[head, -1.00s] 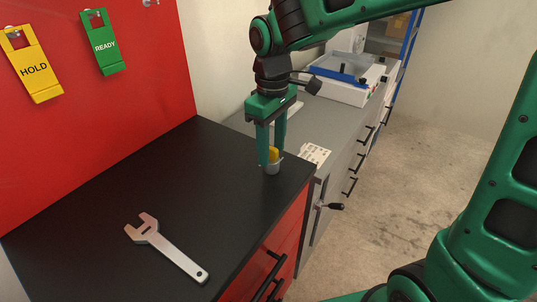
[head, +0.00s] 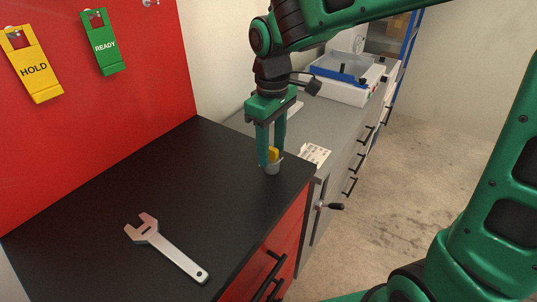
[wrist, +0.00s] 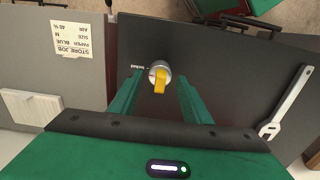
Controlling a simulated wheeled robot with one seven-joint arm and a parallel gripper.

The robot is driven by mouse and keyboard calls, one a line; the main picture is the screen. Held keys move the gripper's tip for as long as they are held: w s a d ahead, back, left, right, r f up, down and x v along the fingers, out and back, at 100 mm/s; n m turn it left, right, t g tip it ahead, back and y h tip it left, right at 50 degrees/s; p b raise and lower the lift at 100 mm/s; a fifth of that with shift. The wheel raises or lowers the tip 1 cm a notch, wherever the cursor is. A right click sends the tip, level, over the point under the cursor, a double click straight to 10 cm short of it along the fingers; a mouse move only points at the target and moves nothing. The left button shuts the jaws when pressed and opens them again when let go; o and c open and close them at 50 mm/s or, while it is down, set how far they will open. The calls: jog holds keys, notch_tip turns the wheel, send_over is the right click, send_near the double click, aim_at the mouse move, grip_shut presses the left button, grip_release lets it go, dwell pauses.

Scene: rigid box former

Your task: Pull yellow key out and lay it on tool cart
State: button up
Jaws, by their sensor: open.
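The yellow key (head: 273,154) stands in a silver round lock (head: 272,168) near the right corner of the black cart top (head: 170,190). In the wrist view the key (wrist: 160,84) shows between my fingers, with the lock (wrist: 159,68) around its base and a small label beside it. My gripper (head: 272,158) points down over the key with its two green fingers apart, one on each side. It also shows in the wrist view (wrist: 158,85). Whether a finger touches the key cannot be told.
A wrench (head: 167,248) lies on the black top. HOLD (head: 33,67) and READY (head: 103,44) tags hang on the red panel. A grey counter (head: 300,127) with a printed card (head: 315,154) adjoins at the right. The middle of the black top is clear.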

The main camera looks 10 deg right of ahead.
aim_at(272, 148)
grip_shut()
jog(key=shift+r, duration=0.15)
jog(key=shift+r, duration=2.85)
jog(key=shift+s, duration=0.1)
